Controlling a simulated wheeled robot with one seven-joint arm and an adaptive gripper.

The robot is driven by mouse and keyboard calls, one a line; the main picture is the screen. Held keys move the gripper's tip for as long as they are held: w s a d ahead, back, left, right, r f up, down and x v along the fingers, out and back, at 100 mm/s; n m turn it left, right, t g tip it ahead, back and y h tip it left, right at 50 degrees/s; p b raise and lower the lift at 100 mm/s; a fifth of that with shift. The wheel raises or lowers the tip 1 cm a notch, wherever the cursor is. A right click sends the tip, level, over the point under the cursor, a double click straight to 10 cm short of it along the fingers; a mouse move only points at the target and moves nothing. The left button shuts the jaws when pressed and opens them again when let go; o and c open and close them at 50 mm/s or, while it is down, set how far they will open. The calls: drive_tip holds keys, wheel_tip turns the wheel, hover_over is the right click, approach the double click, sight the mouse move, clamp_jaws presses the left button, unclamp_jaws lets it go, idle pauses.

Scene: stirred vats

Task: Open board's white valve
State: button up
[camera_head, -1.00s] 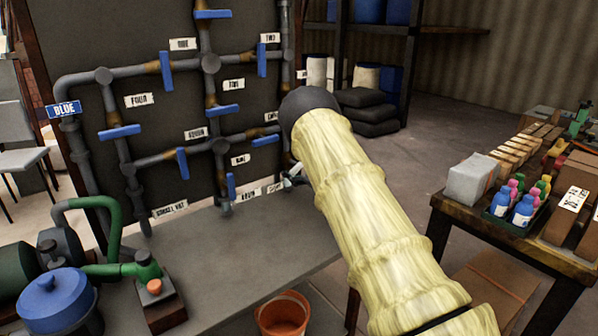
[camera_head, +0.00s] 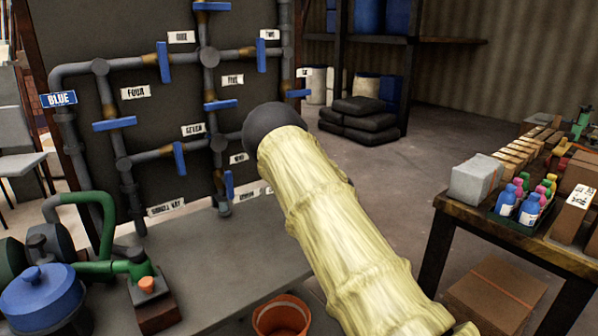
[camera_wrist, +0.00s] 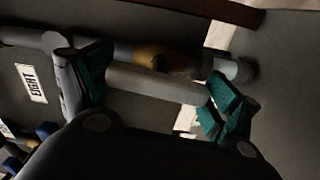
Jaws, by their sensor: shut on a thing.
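In the wrist view, a pale bar-shaped handle (camera_wrist: 150,82) lies between the teal pads of my gripper (camera_wrist: 160,92); it looks like the white valve's lever. The pads are at its two ends and my gripper is shut on it. The handle lies roughly along the pipe, beside a brown valve body (camera_wrist: 160,56). A label reading EIGHT (camera_wrist: 31,83) is at the left. In the head view, my arm hides the gripper and this valve; the pipe board (camera_head: 150,110) shows several blue-handled valves.
A grey bench (camera_head: 215,265) in front of the board bears a blue-lidded pot (camera_head: 42,298) and a green pump (camera_head: 125,268). An orange bucket (camera_head: 282,316) stands at its front. A table (camera_head: 480,222) with bottles and boxes is at the right. Floor between is open.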

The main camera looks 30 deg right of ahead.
drive_tip(key=shift+f+n+b, duration=0.15)
drive_tip(key=shift+n+b, duration=0.15)
drive_tip(key=shift+n, duration=0.3)
drive_tip(key=o, duration=0.8)
drive_tip(key=shift+s, duration=0.15)
drive_tip(key=s, duration=0.7)
drive_tip(key=s+d, duration=0.1)
drive_tip(key=s, duration=0.3)
drive_tip(key=shift+s, duration=0.35)
